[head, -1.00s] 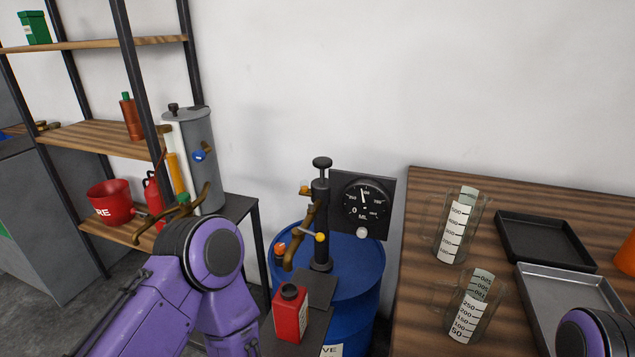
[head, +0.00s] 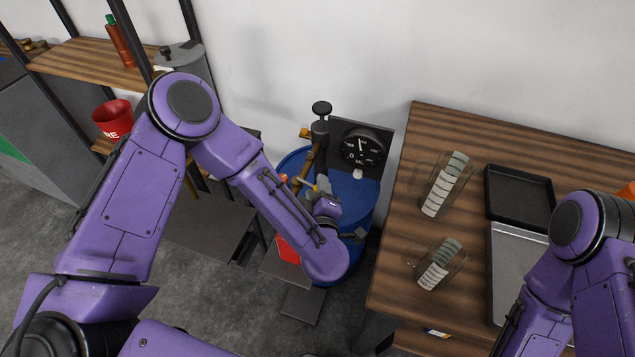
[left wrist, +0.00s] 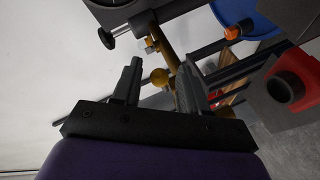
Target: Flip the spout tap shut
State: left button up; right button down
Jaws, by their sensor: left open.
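The pump (head: 320,132) stands on the blue drum with its brass spout (head: 309,160) slanting down to the left. In the left wrist view the brass spout (left wrist: 168,42) runs just beyond my fingertips. A round brass knob (left wrist: 158,77), which looks like the tap's end, shows between the two fingers. I cannot tell whether the fingers touch it. My left gripper (head: 316,188) is at the spout, with its jaws (left wrist: 160,66) apart. My forearm and hand hide most of the tap in the head view. My right gripper is out of view.
A red can (head: 286,249) sits below the spout; it also shows in the left wrist view (left wrist: 300,75). A dial gauge (head: 361,147) is behind the pump. The wooden table (head: 400,200) at right holds two measuring jugs (head: 445,185) and trays. The blue drum (head: 362,205) is beneath.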

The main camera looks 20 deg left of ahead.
pick_arm(q)
jog(key=shift+w+a+f, duration=0.1)
jog(key=shift+w+f, duration=0.05)
jog(key=shift+w, duration=0.3)
grip_shut()
jog(key=n+g+y, duration=0.1)
jog(key=w+n+y+b, duration=0.1)
jog(key=y, duration=0.1)
jog(key=shift+w+n+g, duration=0.25)
jog(key=shift+n+g, duration=0.15)
grip_release()
